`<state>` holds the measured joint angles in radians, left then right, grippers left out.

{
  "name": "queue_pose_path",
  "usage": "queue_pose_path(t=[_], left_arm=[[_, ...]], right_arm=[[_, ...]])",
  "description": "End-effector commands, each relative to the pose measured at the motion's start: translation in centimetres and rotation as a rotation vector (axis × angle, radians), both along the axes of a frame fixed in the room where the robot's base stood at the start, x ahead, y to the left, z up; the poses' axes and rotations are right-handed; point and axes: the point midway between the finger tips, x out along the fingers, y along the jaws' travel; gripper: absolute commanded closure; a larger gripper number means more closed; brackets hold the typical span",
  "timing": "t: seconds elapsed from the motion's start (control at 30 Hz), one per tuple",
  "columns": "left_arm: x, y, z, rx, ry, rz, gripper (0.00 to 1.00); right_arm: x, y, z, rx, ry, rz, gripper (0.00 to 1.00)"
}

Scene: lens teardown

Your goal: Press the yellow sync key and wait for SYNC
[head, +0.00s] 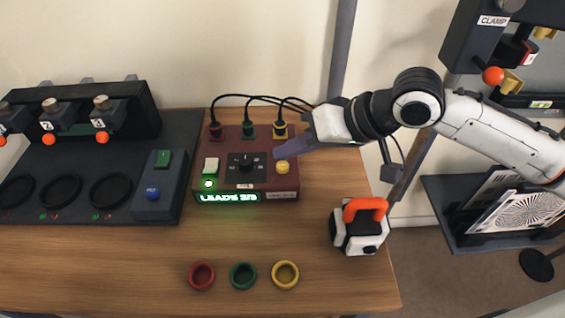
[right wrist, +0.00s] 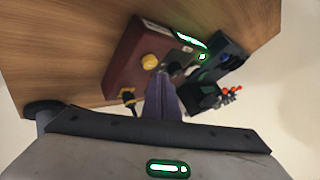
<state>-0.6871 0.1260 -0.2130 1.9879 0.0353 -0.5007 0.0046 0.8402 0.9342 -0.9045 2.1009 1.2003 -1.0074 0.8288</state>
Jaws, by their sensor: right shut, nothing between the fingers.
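The yellow sync key (head: 282,167) is a round knob-like button on the right part of the dark red box (head: 210,160). The box's green display (head: 228,198) reads "LEADS 3/3". My right gripper (head: 281,154) is shut and empty, its tips just behind and above the yellow key. In the right wrist view the closed fingers (right wrist: 162,82) point at the box, and the yellow key (right wrist: 150,61) shows just beyond the tips; a small gap seems to part them. Three leads are plugged in along the box's back. My left gripper is out of view.
A dark station (head: 90,180) with clamps, three rings and a blue button stands left of the box. Red, green and yellow rings (head: 285,274) lie at the table front. A white device with an orange handle (head: 365,208) stands at the right table edge.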

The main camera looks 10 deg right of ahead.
Motion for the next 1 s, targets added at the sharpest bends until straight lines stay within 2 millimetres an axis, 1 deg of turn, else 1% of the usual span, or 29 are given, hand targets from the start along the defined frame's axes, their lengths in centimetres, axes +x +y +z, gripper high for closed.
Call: queue_pose_path(t=[0.23, 0.43, 1.0], left_arm=[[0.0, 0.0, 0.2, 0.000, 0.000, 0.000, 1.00], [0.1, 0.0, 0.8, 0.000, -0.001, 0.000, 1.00], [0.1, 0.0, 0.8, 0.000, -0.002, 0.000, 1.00]], right_arm=[[0.0, 0.0, -0.1, 0.000, 0.001, 0.000, 1.00], [0.0, 0.0, -0.7, 0.001, 0.002, 0.001, 1.00], [0.0, 0.0, -1.0, 0.000, 0.000, 0.000, 1.00]])
